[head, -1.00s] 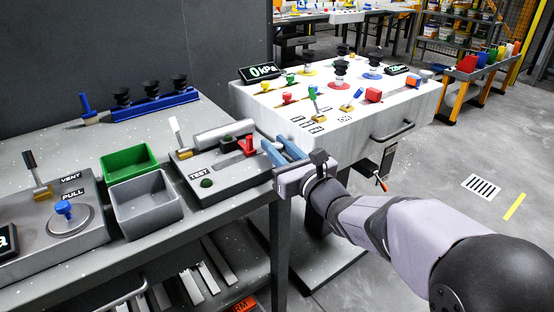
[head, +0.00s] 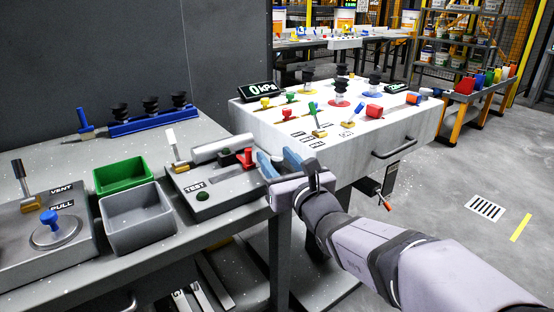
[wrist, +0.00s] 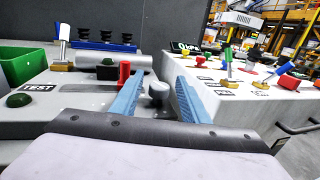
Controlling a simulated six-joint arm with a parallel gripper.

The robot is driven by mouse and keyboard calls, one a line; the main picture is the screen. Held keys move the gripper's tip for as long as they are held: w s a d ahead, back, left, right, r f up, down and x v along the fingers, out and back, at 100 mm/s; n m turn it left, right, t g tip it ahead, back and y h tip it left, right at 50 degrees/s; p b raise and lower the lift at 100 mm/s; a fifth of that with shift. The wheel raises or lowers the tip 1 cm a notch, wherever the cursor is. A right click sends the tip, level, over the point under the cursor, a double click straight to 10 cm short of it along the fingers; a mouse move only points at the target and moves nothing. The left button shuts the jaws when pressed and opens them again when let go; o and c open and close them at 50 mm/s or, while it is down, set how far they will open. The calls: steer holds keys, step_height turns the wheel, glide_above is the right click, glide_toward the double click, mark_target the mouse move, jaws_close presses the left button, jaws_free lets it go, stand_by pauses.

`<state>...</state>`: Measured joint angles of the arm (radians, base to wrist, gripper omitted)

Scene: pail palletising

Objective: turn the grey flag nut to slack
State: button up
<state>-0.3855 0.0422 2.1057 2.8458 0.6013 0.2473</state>
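A grey rounded knob (wrist: 158,90) stands between my fingers in the wrist view, at the right end of the TEST fixture (head: 225,192). It is likely the grey flag nut, but its flag shape is not clear. My gripper (wrist: 159,78) is open, with one blue finger on each side of the knob and gaps showing.
A grey cylinder (head: 222,148) and a white-handled lever (head: 173,145) are on the fixture. Green (head: 124,174) and grey bins (head: 140,218) stand to its left. A white panel (head: 400,130) with coloured knobs and levers stands close to the right.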

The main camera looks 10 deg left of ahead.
mark_target(279, 162)
steer(key=v, duration=0.7)
steer(key=shift+s, duration=0.2)
stand_by(0.4)
